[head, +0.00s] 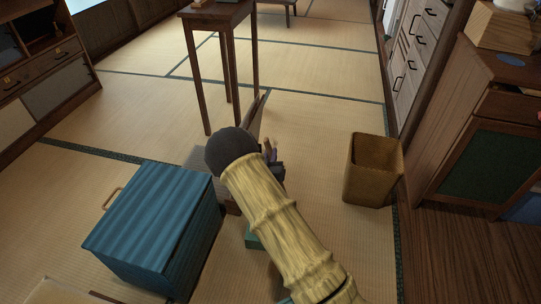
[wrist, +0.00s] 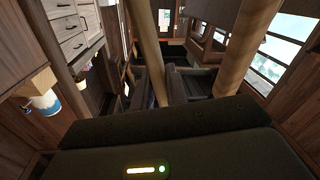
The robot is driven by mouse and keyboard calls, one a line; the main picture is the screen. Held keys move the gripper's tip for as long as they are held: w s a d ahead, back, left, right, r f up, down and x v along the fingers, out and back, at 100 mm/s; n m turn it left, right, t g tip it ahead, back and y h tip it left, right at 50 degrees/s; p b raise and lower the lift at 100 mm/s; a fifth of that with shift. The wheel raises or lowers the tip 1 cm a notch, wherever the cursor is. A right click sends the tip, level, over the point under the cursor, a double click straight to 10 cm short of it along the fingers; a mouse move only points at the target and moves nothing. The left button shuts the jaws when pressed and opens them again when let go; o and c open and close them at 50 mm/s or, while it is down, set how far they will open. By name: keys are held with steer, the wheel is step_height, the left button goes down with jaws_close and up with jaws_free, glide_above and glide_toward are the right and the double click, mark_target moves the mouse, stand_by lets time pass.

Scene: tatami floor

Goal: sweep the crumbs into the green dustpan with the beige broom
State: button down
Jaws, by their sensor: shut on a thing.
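My gripper (wrist: 167,78) shows in the wrist view with its two dark fingers shut on a tan pole, which looks like the handle of the beige broom (wrist: 145,45). In the head view my arm hides most of the gripper and the broom; a thin tan piece (head: 256,117) sticks up beyond the arm's dark joint. A small green patch (head: 253,239) on the floor beside my arm may be part of the green dustpan; the rest is hidden. I cannot make out any crumbs.
A teal ribbed box (head: 150,225) stands on the tatami at left. A brown bin (head: 372,170) stands at right, near a wooden cabinet (head: 480,130). A tall dark table (head: 215,20) stands ahead. Open mat lies between bin and table.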

steer(key=shift+f, duration=0.35)
steer(key=shift+a, duration=0.15)
steer(key=shift+w+a+b, duration=0.25)
steer(key=shift+a+b, duration=0.1)
steer(key=shift+a, duration=0.85)
steer(key=shift+w+a, duration=0.15)
steer(key=shift+a, duration=0.45)
steer(key=shift+w+a, duration=0.15)
steer(key=shift+a, duration=0.4)
steer(key=shift+s+d+f, duration=0.1)
steer(key=shift+s+d, duration=0.1)
steer(key=shift+d, duration=0.45)
steer(key=shift+s+d+f, duration=0.1)
steer(key=shift+s+d, duration=0.05)
steer(key=shift+d, duration=0.45)
